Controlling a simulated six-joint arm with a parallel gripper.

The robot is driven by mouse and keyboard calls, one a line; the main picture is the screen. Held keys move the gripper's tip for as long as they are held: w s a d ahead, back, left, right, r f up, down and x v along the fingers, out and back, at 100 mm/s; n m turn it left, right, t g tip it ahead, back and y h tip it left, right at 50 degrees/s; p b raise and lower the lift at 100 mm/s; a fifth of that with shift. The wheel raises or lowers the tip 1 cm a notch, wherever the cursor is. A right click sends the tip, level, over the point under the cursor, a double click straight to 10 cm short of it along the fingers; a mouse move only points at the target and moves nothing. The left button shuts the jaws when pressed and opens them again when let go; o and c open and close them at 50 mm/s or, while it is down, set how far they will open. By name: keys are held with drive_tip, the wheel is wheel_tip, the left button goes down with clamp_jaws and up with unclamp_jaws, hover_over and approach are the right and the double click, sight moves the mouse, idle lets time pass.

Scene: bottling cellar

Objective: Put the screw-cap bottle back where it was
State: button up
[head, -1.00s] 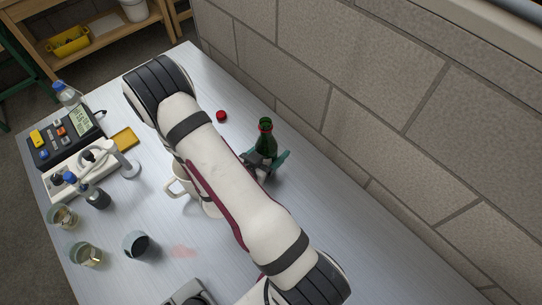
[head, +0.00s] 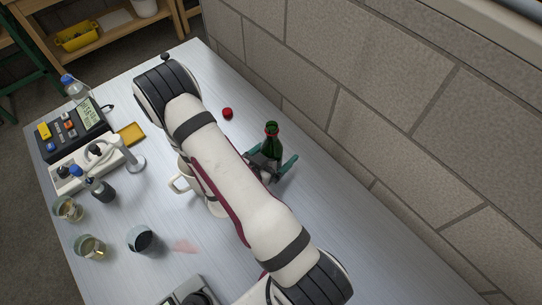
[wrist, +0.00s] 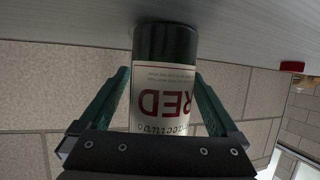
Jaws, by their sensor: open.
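The green screw-cap bottle (head: 272,143) stands upright on the table beyond my arm, near the wall. In the wrist view its label with red "RED" lettering (wrist: 164,100) shows between the fingers. My gripper (head: 275,166) is open around the bottle, with a finger on each side; in the wrist view (wrist: 163,100) there are gaps between the fingers and the glass. A red cap (head: 227,113) lies on the table behind the bottle; it also shows in the wrist view (wrist: 292,66). The bottle's foot is partly hidden by my gripper in the head view.
My arm crosses the middle of the table (head: 330,215). A white mug (head: 182,183) is partly hidden under it. Glasses (head: 143,240), a small dark bottle (head: 101,189), a meter (head: 75,128) and a yellow tray (head: 131,134) stand to the left. The stone wall (head: 380,110) bounds the right.

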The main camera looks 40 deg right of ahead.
drive_tip(key=v, duration=1.2)
